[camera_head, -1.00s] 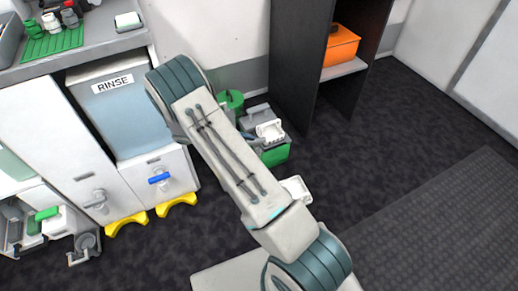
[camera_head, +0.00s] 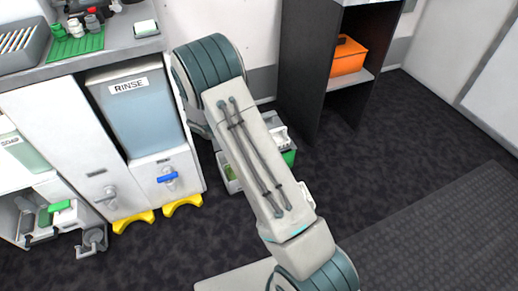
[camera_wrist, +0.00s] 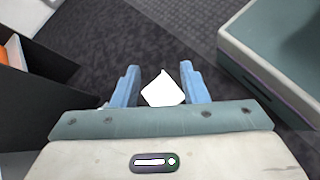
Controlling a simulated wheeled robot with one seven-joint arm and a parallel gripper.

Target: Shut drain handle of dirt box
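No visible label reads dirt box. In the head view, a grey tap handle (camera_head: 108,196) is on the plain white cabinet panel (camera_head: 72,130), left of the RINSE container. A blue tap handle (camera_head: 167,177) sits on the white front below the RINSE container (camera_head: 140,108). A green handle (camera_head: 59,206) is at the far left, below the SOAP container (camera_head: 22,150). In the wrist view, my gripper (camera_wrist: 160,72) has its two blue fingers apart. A white shape shows between them; I cannot tell what it is. My gripper is hidden in the head view, and no handle shows in the wrist view.
Yellow feet (camera_head: 183,205) stick out under the cabinet. A green and grey crate (camera_head: 232,180) stands on the floor behind my arm. A dark shelf (camera_head: 305,75) holds an orange box (camera_head: 348,58).

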